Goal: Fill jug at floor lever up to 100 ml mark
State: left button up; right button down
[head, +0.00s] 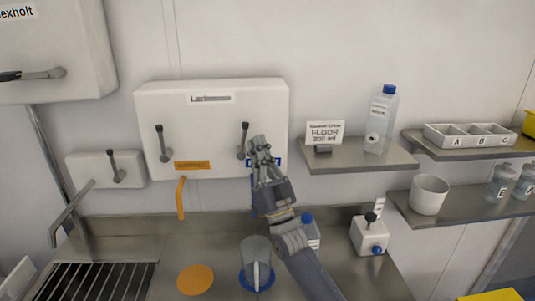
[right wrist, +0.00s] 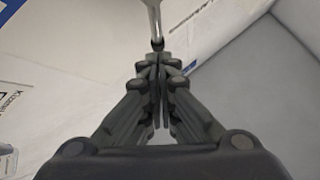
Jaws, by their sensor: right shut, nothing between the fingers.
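A grey jug (head: 257,249) stands upright on a blue disc (head: 243,283) on the counter, its handle toward me. Its fill level and marks cannot be read. A white wall box (head: 215,130) has a left lever (head: 162,143), a right lever (head: 243,138), an orange spout (head: 180,198) and a blue spout mostly hidden by my right arm. My right gripper (head: 259,144) is shut and empty, just right of the right lever. In the right wrist view, a metal lever (right wrist: 156,22) ends just beyond the closed fingertips (right wrist: 158,60); contact is unclear. My left gripper is out of view.
A card reading "FLOOR" (head: 324,133) and a blue-capped bottle (head: 381,122) are on a shelf. A small white dispenser (head: 369,236) is on the counter at right. An orange disc (head: 195,280) lies left of the jug. A blue-capped bottle (head: 309,228) is partly behind my arm.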

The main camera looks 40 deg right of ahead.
aim_at(243, 138)
jog(key=shift+w+r, duration=0.1)
jog(key=shift+w, duration=0.85)
jog(key=n+y, duration=0.2)
jog(key=w+a+y, duration=0.1)
jog(key=shift+r+n, duration=0.35)
jog(key=shift+n, duration=0.05)
jog(key=shift+f, duration=0.1)
